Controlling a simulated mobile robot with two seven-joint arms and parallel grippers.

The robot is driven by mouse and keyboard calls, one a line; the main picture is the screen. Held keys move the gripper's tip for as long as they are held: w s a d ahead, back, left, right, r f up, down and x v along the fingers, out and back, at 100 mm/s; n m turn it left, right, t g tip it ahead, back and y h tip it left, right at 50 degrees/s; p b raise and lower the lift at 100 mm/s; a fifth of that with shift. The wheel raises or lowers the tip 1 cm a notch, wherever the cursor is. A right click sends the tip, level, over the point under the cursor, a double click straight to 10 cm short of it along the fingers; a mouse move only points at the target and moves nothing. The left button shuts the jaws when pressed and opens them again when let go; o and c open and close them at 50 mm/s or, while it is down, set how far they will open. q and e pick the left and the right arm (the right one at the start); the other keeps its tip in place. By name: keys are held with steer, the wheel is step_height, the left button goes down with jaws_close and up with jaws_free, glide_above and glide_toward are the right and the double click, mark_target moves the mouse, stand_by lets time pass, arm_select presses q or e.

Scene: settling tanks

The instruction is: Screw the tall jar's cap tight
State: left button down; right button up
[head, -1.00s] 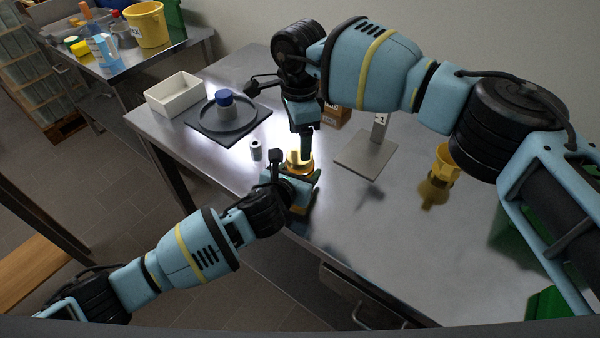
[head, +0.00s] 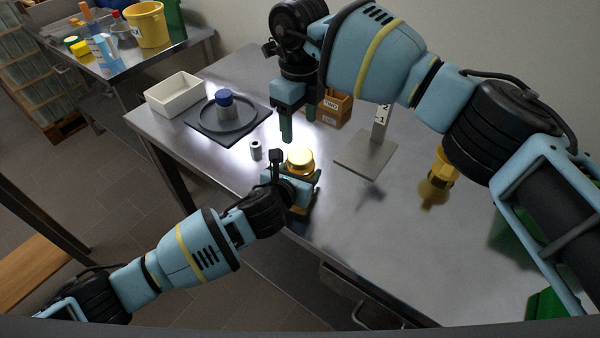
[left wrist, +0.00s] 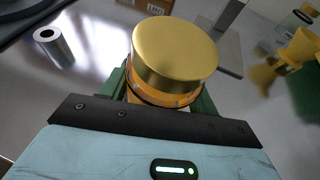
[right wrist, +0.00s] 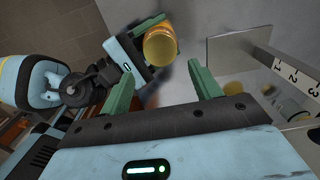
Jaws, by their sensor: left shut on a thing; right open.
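The tall jar (left wrist: 165,97) is amber with a wide gold cap (head: 300,157) on top; the cap also shows in the left wrist view (left wrist: 175,50) and the right wrist view (right wrist: 160,47). The cap sits on the jar, but I cannot tell how tight it is. My left gripper (head: 303,188) is shut around the jar's body below the cap, its green fingers on either side. The jar's lower part is hidden by the gripper. My right gripper (head: 298,122) is open and empty, above and behind the cap, apart from it; its spread fingers show in the right wrist view (right wrist: 163,88).
A small metal cylinder (head: 256,151) stands left of the jar. A numbered post's plate (head: 362,158) and a yellow funnel (head: 440,170) are to the right.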

mark_target(299, 155)
steer(key=shift+f, duration=0.15)
steer(key=shift+f, duration=3.9)
steer(key=c, duration=0.8)
steer(key=shift+m, duration=0.8)
steer(key=o, duration=1.1)
steer(key=shift+o, duration=0.2)
step_height(299, 155, up, 12)
